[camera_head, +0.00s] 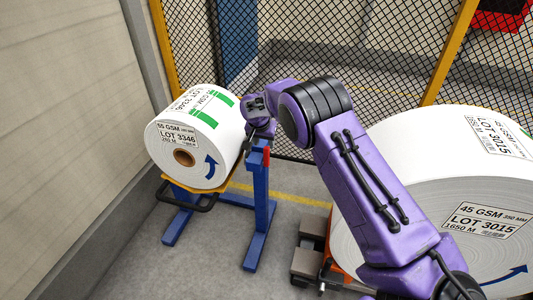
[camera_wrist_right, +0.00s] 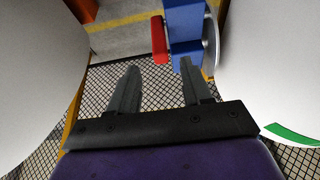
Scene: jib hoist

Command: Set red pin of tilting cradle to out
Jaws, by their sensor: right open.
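The tilting cradle (camera_head: 261,190) is a blue stand with an orange-yellow bed, and a white paper roll (camera_head: 216,120) marked LOT 3346 lies in it. The red pin (camera_head: 267,153) shows as a small red piece at the top of the blue post. In the right wrist view the red pin (camera_wrist_right: 158,40) sits beside the blue post, just beyond the fingertips. My right gripper (camera_head: 261,127) is above the post, close to the roll's right side. Its fingers (camera_wrist_right: 158,64) are apart with nothing between them. The pin's far end is hidden. My left gripper is not in view.
A larger white roll (camera_head: 393,150) marked LOT 3015 stands at the right on an orange carrier. A black mesh fence (camera_head: 290,55) with yellow posts runs behind. A beige wall (camera_head: 65,110) bounds the left.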

